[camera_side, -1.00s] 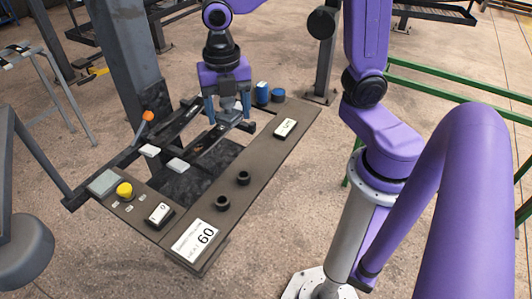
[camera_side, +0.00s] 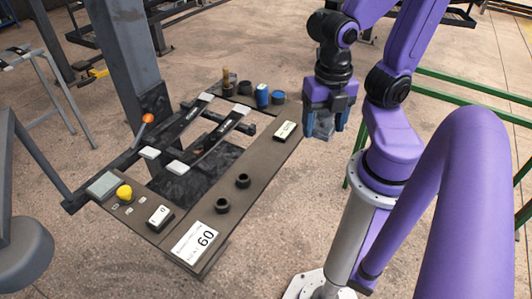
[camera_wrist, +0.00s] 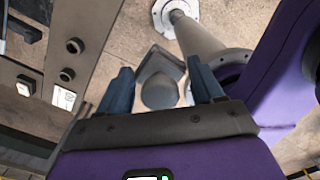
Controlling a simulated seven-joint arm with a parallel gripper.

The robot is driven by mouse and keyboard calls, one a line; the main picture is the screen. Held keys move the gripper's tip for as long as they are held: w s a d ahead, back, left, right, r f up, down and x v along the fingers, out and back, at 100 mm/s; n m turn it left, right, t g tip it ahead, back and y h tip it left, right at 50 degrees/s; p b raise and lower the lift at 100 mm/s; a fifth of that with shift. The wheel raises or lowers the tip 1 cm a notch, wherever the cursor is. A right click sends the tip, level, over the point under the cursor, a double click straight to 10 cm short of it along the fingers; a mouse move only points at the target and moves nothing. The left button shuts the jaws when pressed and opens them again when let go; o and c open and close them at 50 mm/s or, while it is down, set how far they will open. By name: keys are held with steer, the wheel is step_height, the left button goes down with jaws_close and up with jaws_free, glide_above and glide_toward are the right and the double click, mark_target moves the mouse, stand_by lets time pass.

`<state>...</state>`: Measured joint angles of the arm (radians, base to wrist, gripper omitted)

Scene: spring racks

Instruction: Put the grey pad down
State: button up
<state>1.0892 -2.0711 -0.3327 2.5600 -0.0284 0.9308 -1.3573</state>
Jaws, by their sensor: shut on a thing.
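My gripper (camera_side: 322,124) hangs to the right of the rack's panel in the side view, fingers down, above the floor. It is shut on the grey pad (camera_side: 324,127), which shows as a grey lump between the blue fingers. In the wrist view the pad (camera_wrist: 160,88) is a squarish grey plate with a rounded knob, between the two fingertips (camera_wrist: 161,78). The fingers hide part of it in the side view.
The brown panel (camera_side: 262,177) carries two black rings, a white 60 label (camera_side: 193,243), a yellow button (camera_side: 124,191), and blue and dark cylinders (camera_side: 262,96) at its far end. Dark bars with pale pads (camera_side: 178,167) span its opening. My arm's base stands close by.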

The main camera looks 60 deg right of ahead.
steer(key=w+f, duration=0.4)
steer(key=w, duration=0.5)
glide_above(266, 156)
steer(key=f, duration=0.5)
steer(key=shift+s+f, duration=0.2)
steer(key=shift+f, duration=0.05)
steer(key=shift+w+f, duration=0.15)
steer(key=shift+f, duration=0.05)
steer(key=shift+a+f, duration=0.1)
steer(key=shift+f, duration=1.4)
steer(key=shift+f, duration=0.15)
steer(key=o, duration=1.1)
